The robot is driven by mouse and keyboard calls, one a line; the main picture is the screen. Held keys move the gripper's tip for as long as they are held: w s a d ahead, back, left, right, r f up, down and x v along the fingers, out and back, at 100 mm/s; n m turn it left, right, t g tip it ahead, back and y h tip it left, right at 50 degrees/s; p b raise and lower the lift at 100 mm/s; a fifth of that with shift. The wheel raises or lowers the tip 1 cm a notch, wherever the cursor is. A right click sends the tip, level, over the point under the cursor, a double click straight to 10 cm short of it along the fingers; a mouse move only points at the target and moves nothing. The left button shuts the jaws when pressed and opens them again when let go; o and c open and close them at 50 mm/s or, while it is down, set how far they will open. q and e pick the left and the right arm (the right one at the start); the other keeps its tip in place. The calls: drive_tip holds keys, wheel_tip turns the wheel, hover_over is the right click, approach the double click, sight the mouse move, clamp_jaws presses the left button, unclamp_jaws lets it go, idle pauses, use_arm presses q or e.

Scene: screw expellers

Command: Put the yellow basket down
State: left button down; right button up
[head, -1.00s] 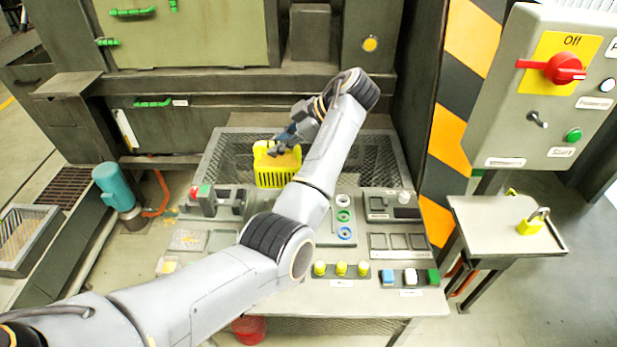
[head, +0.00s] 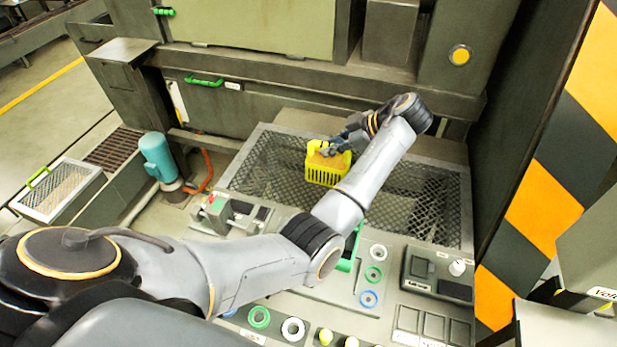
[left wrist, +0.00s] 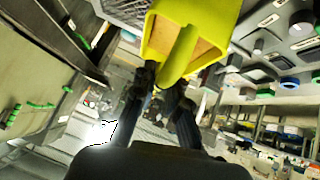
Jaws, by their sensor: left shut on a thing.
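The yellow basket (head: 326,172) has slotted sides and holds a tan, grainy filling. In the head view it is over the mesh-lined tray (head: 262,172) at the back of the control bench. I cannot tell whether it touches the mesh. My left gripper (head: 334,148) is shut on the basket at its top edge. In the left wrist view the yellow basket (left wrist: 205,22) fills the upper middle, and its handle (left wrist: 180,55) lies between the fingers of my left gripper (left wrist: 163,85). My right gripper is not in view.
A control panel with several buttons and coloured rings (head: 369,298) lies in front of the tray. A teal motor (head: 158,158) stands at the left. Another mesh-topped container (head: 60,190) with a green handle is at the far left. A striped post (head: 545,205) is at the right.

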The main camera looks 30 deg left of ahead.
sight(309, 158)
use_arm(q)
drive_tip(key=a, duration=0.1)
drive_tip(key=s+a+f, duration=0.1)
drive_tip(key=shift+a, duration=0.35)
drive_tip(key=x, duration=0.1)
drive_tip(key=b+x, duration=0.1)
drive_tip(key=x, duration=0.1)
drive_tip(key=b+x, duration=0.1)
drive_tip(key=x, duration=0.1)
drive_tip(key=shift+s+d+f, duration=0.25)
drive_tip(key=shift+s+f, duration=0.05)
drive_tip(key=shift+s, duration=0.1)
drive_tip(key=shift+a+f, duration=0.25)
drive_tip(key=shift+f, duration=0.1)
drive_tip(key=shift+s+a+f, duration=0.15)
drive_tip(key=shift+a+f, duration=0.05)
drive_tip(key=shift+f, duration=0.05)
drive_tip(key=f+b, duration=0.1)
drive_tip(key=f, duration=0.1)
drive_tip(key=a+f+b, duration=0.1)
drive_tip(key=f+b, duration=0.1)
drive_tip(key=shift+s+f+b, duration=0.1)
drive_tip(key=shift+s+b, duration=0.1)
drive_tip(key=shift+b, duration=0.1)
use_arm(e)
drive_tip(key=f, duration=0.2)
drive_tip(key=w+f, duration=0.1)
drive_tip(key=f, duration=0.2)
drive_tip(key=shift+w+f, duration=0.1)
